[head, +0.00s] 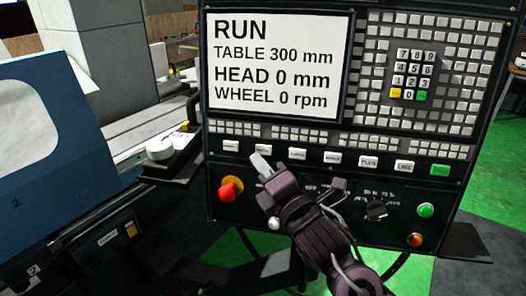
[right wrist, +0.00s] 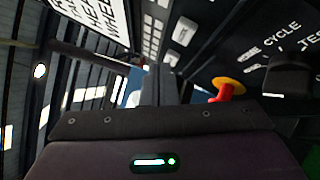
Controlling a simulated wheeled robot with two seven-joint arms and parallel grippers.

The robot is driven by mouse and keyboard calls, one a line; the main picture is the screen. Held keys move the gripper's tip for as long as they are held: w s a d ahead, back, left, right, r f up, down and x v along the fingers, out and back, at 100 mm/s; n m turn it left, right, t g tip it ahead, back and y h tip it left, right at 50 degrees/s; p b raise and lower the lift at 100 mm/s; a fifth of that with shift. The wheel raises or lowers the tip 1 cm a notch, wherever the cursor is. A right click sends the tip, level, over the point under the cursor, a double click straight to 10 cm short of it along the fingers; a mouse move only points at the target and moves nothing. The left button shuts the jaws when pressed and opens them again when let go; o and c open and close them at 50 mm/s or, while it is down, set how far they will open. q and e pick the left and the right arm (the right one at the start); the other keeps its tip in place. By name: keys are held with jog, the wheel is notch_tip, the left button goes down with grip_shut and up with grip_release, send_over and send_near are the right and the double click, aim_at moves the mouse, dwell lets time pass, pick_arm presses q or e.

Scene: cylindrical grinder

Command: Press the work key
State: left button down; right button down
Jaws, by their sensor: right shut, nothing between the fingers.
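A row of white keys crosses the black control panel (head: 300,215) under the screen. Their labels are small; one white key (head: 332,158) near the middle may read work, but I cannot be sure. My right gripper (head: 261,164) is shut and empty, its tips just below the left part of the key row, near another white key (head: 259,146). I cannot tell whether the tips touch the panel. In the right wrist view the shut fingers (right wrist: 158,86) point toward the panel, and white keys (right wrist: 185,31) show above them. My left gripper is out of view.
The screen (head: 278,64) reads RUN, TABLE 300 mm, HEAD 0 mm, WHEEL 0 rpm. A red emergency knob (head: 229,189) sits left of my right gripper. A green key (head: 440,170) ends the row. A black knob (head: 376,210) and green button (head: 425,210) are lower right.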

jog(key=shift+s+a+r, duration=0.1)
jog(key=shift+s+a, duration=0.05)
jog(key=shift+s, duration=0.45)
jog(key=shift+s+a+r, duration=0.1)
jog(key=shift+s+a, duration=0.05)
jog(key=shift+s, duration=0.45)
jog(key=s+d+f+m+g+h, duration=0.1)
jog(key=d+f+m+g+h, duration=0.3)
jog(key=f+m, duration=0.5)
jog(key=s+d+f+m+g+h, duration=0.3)
jog(key=s+d+f+m+g, duration=0.2)
jog(key=s+d+f+m, duration=0.4)
jog(key=s+d+f+m+g+h, duration=0.2)
jog(key=s+d+f+m+g, duration=0.35)
jog(key=s+f+m, duration=0.45)
notch_tip(320, 180, down, 33)
jog(key=s+n+b, duration=0.2)
jog(key=s+d+f+g, duration=0.1)
jog(key=s+d+f, duration=0.1)
jog(key=s+f, duration=0.7)
jog(key=s+d+f+g+b, duration=0.1)
jog(key=s+d+f, duration=0.1)
jog(key=s+f, duration=0.8)
jog(key=shift+s, duration=0.35)
